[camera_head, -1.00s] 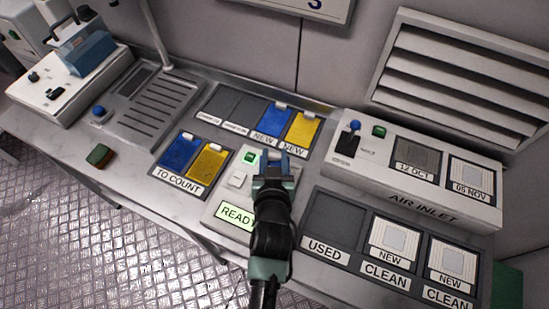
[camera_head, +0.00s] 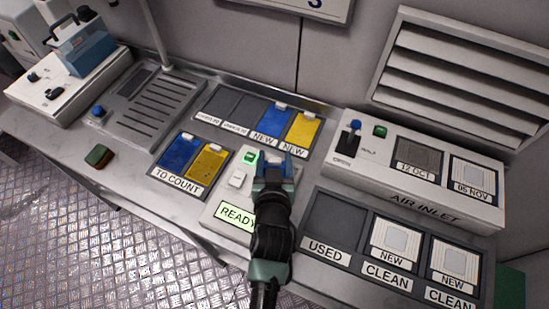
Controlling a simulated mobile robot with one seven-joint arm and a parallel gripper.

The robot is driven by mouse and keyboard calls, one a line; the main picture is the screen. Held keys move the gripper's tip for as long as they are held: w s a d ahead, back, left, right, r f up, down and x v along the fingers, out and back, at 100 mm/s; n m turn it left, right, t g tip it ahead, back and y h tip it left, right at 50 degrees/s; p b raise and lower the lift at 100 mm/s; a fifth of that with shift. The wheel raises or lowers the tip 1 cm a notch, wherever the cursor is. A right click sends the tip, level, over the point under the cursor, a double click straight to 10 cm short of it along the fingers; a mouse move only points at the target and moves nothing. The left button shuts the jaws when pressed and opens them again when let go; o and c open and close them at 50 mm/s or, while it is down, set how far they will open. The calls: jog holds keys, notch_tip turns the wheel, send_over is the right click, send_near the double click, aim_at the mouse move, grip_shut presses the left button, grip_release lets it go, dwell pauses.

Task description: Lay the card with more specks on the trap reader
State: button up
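A blue card (camera_head: 181,151) and a yellow card (camera_head: 208,163) lie side by side in the TO COUNT tray (camera_head: 204,191). Dark marks show on the yellow card, but the specks on both are too small to compare. The trap reader (camera_head: 225,195) is the pale unit right of this tray, with a lit green lamp, a white button and a READY screen (camera_head: 237,216). My gripper (camera_head: 274,160) is over the reader's right part and hides much of it. Its fingers look apart, with no card seen between them.
Behind, a rack (camera_head: 237,94) holds a blue NEW card (camera_head: 274,121) and a yellow NEW card (camera_head: 302,128); two slots are empty. At right are the air inlet box (camera_head: 350,165), an empty USED slot (camera_head: 335,222) and two CLEAN filters. A green-topped block (camera_head: 98,156) lies at left.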

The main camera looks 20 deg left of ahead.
jog(key=shift+o, duration=0.2)
jog(key=shift+s+f, duration=0.25)
jog(key=shift+f, duration=0.5)
jog(key=shift+r, duration=0.25)
jog(key=v, duration=0.4)
jog(key=r+v, duration=0.1)
jog(key=v, duration=0.3)
jog(key=p+v, duration=0.1)
jog(key=v, duration=0.3)
jog(key=shift+w+r, duration=0.3)
